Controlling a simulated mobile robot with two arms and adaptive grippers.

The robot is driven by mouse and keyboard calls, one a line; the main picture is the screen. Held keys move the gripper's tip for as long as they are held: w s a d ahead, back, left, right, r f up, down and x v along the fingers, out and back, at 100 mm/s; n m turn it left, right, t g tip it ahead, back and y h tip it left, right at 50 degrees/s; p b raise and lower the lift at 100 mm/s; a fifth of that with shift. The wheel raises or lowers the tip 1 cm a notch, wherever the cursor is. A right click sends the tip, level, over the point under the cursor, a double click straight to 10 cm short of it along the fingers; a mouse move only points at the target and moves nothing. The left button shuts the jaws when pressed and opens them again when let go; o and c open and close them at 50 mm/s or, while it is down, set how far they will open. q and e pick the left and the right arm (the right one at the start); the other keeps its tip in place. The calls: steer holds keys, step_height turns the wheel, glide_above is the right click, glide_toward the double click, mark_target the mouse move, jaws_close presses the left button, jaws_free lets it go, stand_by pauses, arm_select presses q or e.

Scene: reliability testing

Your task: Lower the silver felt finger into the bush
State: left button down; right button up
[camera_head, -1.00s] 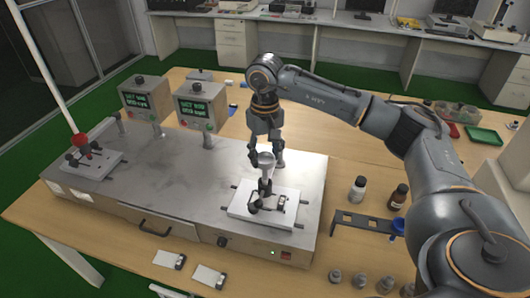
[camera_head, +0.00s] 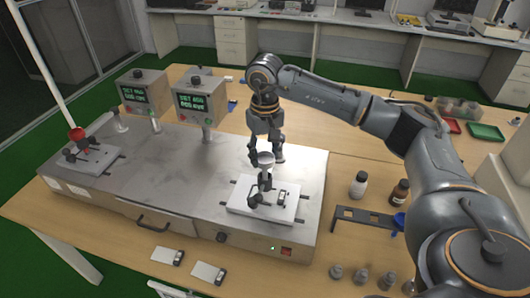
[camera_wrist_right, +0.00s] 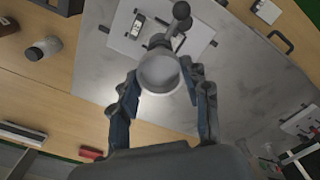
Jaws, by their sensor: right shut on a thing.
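My right gripper (camera_head: 265,160) is above the near-right white plate (camera_head: 250,212) of the steel machine. It is shut on the silver felt finger (camera_head: 266,160), a pale grey piece with a round, cup-like top. In the right wrist view the finger (camera_wrist_right: 160,72) sits between the two fingertips (camera_wrist_right: 158,85). Directly below it is a dark holder arm (camera_head: 265,184) over the plate, which I take for the bush's holder. The bush opening is hidden by the finger, and I cannot tell whether the finger is inside it. My left gripper is not in view.
Two control boxes with green displays (camera_head: 205,100) stand at the back of the machine. Several small weights stand in front.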

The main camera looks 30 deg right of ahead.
mark_target(265, 161)
steer(key=shift+f+b, duration=1.05)
steer(key=shift+f, duration=0.35)
steer(key=shift+f+b, duration=0.65)
steer(key=o, duration=1.9)
steer(key=shift+r, duration=0.1)
